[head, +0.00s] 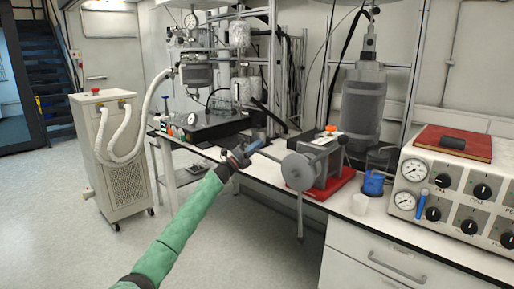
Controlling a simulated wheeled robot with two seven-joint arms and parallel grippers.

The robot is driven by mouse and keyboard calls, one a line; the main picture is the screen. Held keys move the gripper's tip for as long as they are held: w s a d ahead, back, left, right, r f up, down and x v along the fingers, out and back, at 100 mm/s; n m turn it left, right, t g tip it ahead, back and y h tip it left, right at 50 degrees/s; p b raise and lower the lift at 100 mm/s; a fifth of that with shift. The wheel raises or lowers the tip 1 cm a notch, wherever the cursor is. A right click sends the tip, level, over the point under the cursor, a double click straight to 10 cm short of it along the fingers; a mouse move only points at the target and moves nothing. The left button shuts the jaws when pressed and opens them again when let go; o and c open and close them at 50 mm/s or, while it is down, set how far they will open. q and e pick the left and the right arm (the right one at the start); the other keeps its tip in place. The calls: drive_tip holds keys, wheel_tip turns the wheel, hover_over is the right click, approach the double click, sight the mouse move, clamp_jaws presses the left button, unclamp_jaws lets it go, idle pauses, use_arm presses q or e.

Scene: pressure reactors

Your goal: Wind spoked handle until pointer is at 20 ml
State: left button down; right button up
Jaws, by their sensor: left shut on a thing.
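The spoked handle (297,172) is a grey round hub with thin spokes, on the near side of a grey pump-like device (326,160) at the bench's front edge. One spoke points up-left, one down past the bench edge, and one up-right. My left gripper (247,151) is at the handle's left, at the end of the up-left spoke, and is shut on the handle. Its fingers are small and partly hidden here. No pointer or ml scale is readable in this view; the hub covers part of the device. My right gripper is not in view.
The device stands on a red base (339,187). To its right are a blue cup (373,183), a white cup (360,204) and a control box (455,190) with gauges and knobs. A white wheeled unit (111,150) with hoses stands left. The floor before the bench is clear.

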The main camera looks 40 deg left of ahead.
use_arm(q)
drive_tip(key=c, duration=1.4)
unclamp_jaws()
drive_tip(key=shift+a+f, duration=0.1)
